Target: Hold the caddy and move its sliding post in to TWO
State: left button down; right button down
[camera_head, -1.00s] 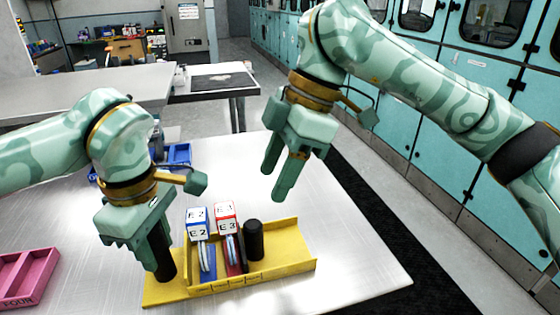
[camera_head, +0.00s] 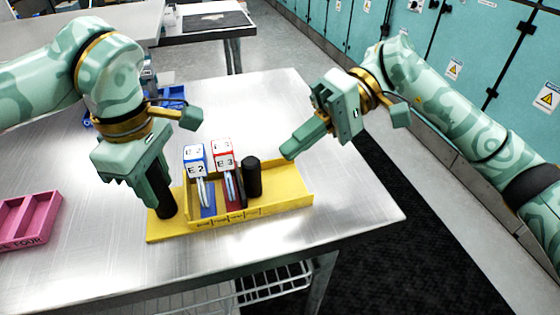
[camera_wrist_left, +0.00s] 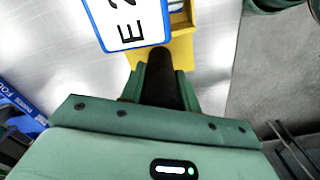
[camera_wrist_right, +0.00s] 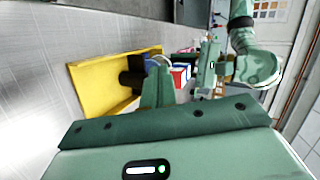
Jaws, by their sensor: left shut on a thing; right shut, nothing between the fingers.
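The yellow caddy (camera_head: 290,201) lies on the metal table; it also shows in the right wrist view (camera_wrist_right: 92,92). A blue module (camera_head: 207,198) and a red module (camera_head: 231,190) with white blocks on top stand in it, side by side. The black sliding post (camera_head: 252,178) stands just right of the red module. My left gripper (camera_head: 161,197) is shut on a black upright handle (camera_head: 166,208) at the caddy's left end; the handle also shows in the left wrist view (camera_wrist_left: 160,80). My right gripper (camera_head: 287,153) is shut and empty, beside and above the caddy's right end, apart from the post.
A pink tray (camera_head: 40,229) marked FOUR lies at the left of the table. A blue tray (camera_head: 172,98) stands behind the left arm. The table's right edge is near the caddy, with dark floor matting beyond. Bare table lies right of the caddy.

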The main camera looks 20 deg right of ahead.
aim_at(260, 172)
pick_arm(q)
jog(key=shift+f, duration=0.1)
pick_arm(e)
jog(key=d+f+m+t+y, duration=0.1)
jog(key=d+f+m+t, duration=0.1)
jog(key=m, duration=0.5)
jog(key=d+f+m+t+y, duration=0.2)
jog(key=d+m, duration=0.3)
jog(key=m, duration=0.2)
jog(key=s+d+f+m+t+y, duration=0.1)
jog(key=d+f+m+t+y, duration=0.1)
jog(key=m, duration=0.6)
jog(key=shift+d, duration=0.65)
jog(key=shift+d+f+m+t, duration=0.15)
jog(key=shift+d+m+t, duration=0.15)
jog(key=shift+m, duration=0.25)
jog(key=shift+d+f+m+t, duration=0.1)
jog(key=shift+d+m+t, duration=0.05)
jog(key=shift+m+t, duration=0.35)
jog(key=x, duration=1.3)
jog(key=shift+a+f, duration=0.1)
jog(key=shift+a, duration=0.3)
jog(key=shift+s+x, duration=0.15)
jog(key=shift+x, duration=0.5)
jog(key=shift+s+x, duration=0.15)
jog(key=shift+x, duration=0.5)
